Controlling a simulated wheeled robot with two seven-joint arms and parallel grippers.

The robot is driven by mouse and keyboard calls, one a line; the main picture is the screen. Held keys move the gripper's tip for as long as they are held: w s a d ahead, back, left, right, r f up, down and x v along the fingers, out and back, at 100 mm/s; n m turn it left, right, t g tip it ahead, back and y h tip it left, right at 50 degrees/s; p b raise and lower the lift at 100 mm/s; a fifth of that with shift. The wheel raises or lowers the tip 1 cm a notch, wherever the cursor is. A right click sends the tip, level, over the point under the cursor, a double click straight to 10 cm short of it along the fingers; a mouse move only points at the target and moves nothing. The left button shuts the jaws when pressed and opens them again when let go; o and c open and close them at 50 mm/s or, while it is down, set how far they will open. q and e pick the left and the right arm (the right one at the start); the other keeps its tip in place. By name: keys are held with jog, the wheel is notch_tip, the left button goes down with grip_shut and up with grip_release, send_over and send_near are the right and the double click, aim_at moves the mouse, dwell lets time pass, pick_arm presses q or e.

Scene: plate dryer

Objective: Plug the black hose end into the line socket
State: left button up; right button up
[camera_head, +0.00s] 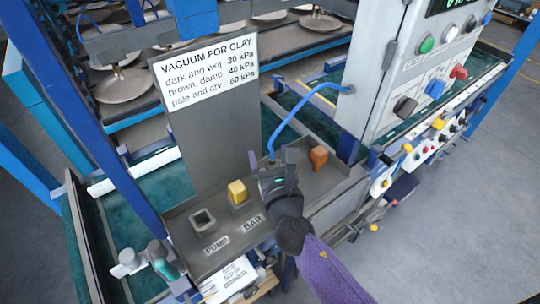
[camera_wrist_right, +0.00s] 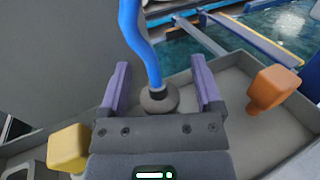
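The blue hose (camera_head: 295,119) runs from the control box down to the tray in the head view. In the right wrist view the hose (camera_wrist_right: 144,45) ends in a dark grey-black hose end (camera_wrist_right: 158,99), between my gripper's fingers. My right gripper (camera_head: 266,162) is over the tray; in the wrist view the gripper (camera_wrist_right: 160,88) is open, with a gap on both sides of the hose end. A square socket (camera_head: 203,220) stands above the PUMP label. A yellow plug (camera_head: 237,192) stands above the BAR label. The line socket cannot be made out. My left gripper is not in view.
An orange plug (camera_head: 318,157) stands at the tray's right; it also shows in the wrist view (camera_wrist_right: 272,88). A grey panel with a vacuum sign (camera_head: 205,72) rises behind the tray (camera_head: 180,232). The control box (camera_head: 395,75) with coloured buttons stands at the right.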

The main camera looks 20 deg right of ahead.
jog(key=s+b, duration=0.1)
jog(key=s, duration=0.9)
jog(key=shift+a, duration=0.2)
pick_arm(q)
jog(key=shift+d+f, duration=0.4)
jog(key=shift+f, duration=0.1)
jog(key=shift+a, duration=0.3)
